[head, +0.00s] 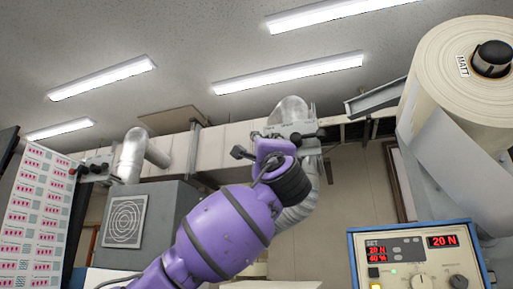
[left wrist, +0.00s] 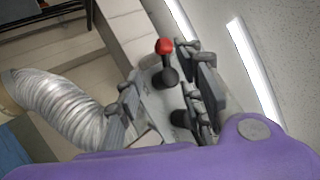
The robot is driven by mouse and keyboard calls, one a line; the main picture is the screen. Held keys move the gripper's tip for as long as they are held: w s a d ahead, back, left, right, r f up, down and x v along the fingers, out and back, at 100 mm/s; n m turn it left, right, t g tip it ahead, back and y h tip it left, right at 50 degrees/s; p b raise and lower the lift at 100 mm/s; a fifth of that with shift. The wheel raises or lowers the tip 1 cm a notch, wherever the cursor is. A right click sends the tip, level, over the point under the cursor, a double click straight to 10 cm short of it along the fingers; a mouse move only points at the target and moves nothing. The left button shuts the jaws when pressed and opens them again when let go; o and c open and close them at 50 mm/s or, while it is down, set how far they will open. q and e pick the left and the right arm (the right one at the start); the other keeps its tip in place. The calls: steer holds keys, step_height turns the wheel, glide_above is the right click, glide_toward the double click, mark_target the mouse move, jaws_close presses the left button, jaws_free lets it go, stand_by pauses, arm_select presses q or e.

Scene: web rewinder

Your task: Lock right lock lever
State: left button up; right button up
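The right lock lever (left wrist: 167,62), a dark stalk with a red ball knob, shows in the left wrist view in front of a light grey plate. My left gripper (left wrist: 158,75) is open there, one dark finger on each side of the lever. The lever appears between the fingers, but I cannot tell whether they touch it. In the head view my purple left arm reaches up to the gripper (head: 280,137) at the middle, and the lever's red knob is hidden there. My right gripper is in neither view.
A silver flexible duct (head: 298,207) hangs close behind my left wrist. A control box (head: 420,258) with red displays stands at lower right, below a large paper roll (head: 455,85).

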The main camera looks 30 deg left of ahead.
arm_select(q)
steer(key=x, duration=0.7)
steer(key=shift+r, duration=0.45)
steer(key=shift+s, duration=0.15)
